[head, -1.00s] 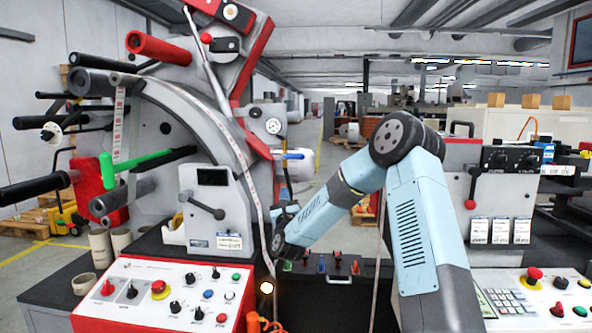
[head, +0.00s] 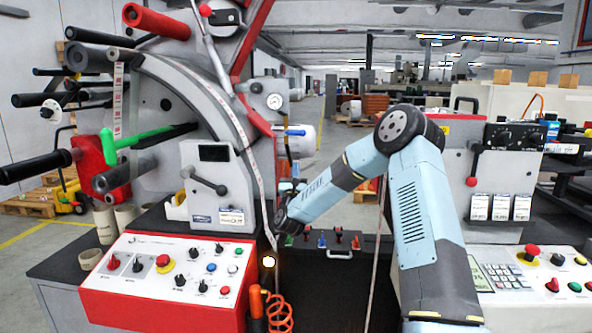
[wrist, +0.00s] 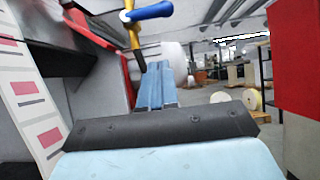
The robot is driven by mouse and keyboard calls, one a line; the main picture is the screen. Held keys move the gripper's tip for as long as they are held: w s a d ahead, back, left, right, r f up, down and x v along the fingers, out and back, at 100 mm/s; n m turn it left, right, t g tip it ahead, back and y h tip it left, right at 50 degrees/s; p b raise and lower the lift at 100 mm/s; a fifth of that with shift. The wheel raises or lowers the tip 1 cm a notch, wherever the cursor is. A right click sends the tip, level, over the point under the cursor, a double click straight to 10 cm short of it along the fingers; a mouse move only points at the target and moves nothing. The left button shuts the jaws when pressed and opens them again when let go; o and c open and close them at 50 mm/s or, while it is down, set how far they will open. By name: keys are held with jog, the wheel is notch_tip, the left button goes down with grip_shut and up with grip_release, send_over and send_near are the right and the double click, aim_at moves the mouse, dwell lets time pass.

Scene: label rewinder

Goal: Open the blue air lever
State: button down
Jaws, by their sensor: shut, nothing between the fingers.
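The blue air lever (head: 296,132) sits beside the round gauge on the left machine and lies roughly level in the head view. In the wrist view the lever (wrist: 151,11) is at the top, reaching right from a pale round hub on a yellow fitting. My gripper (wrist: 157,68) is shut and empty, its two blue fingers side by side. Its tips show below the lever in the picture, apart from it, near the black part under the yellow fitting. In the head view my gripper is small and dark, below the lever, and its fingers are hard to make out.
A printed label web (wrist: 32,95) runs close on the left in the wrist view. A red panel (wrist: 293,65) stands at the right. The red-and-white console (head: 170,275) and an orange coiled hose (head: 280,312) are below.

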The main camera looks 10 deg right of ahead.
aim_at(294, 133)
jog(key=w+d+r, duration=0.2)
jog(key=w+r, duration=0.4)
jog(key=r, duration=0.2)
jog(key=shift+w, duration=0.2)
dwell(0.3)
